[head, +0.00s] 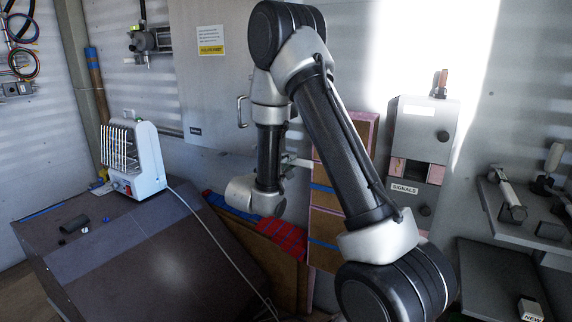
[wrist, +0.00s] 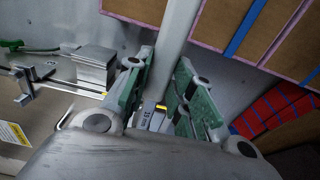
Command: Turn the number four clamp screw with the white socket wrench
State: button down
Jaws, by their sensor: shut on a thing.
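My gripper (wrist: 163,75) has green-padded fingers and is shut on a long pale shaft (wrist: 180,30), which looks like the white socket wrench. The shaft runs up out of the top of the wrist view; its far end is out of sight. At the left of the wrist view is a metal fitting with a rod and a block (wrist: 92,66), apart from the fingers. I cannot tell whether it carries the number four clamp screw; no number is readable. In the head view the gripper is mostly hidden by my arm.
In the head view, a white heater (head: 140,157) stands on a dark table (head: 130,240) at left. A grey cabinet marked SIGNALS (head: 420,150) and a shelf with tools (head: 525,205) are at right.

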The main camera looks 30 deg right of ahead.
jog(key=shift+x, duration=1.3)
dwell(0.4)
jog(key=w+a+f+m, duration=0.6)
jog(key=w+f+m, duration=0.3)
jog(key=m, duration=0.8)
jog(key=shift+w+a+f, duration=0.15)
jog(key=shift+w+f, duration=0.1)
jog(key=shift+f, duration=1.4)
dwell(1.1)
jog(key=shift+s, duration=0.1)
jog(key=shift+s+d+r+n, duration=0.15)
jog(key=shift+s+d+n, duration=0.35)
jog(key=shift+s+n, duration=0.25)
jog(key=shift+s+d+r+n, duration=0.2)
jog(key=shift+s+d+n, duration=0.3)
jog(key=shift+s+n, duration=0.3)
jog(key=shift+w, duration=0.1)
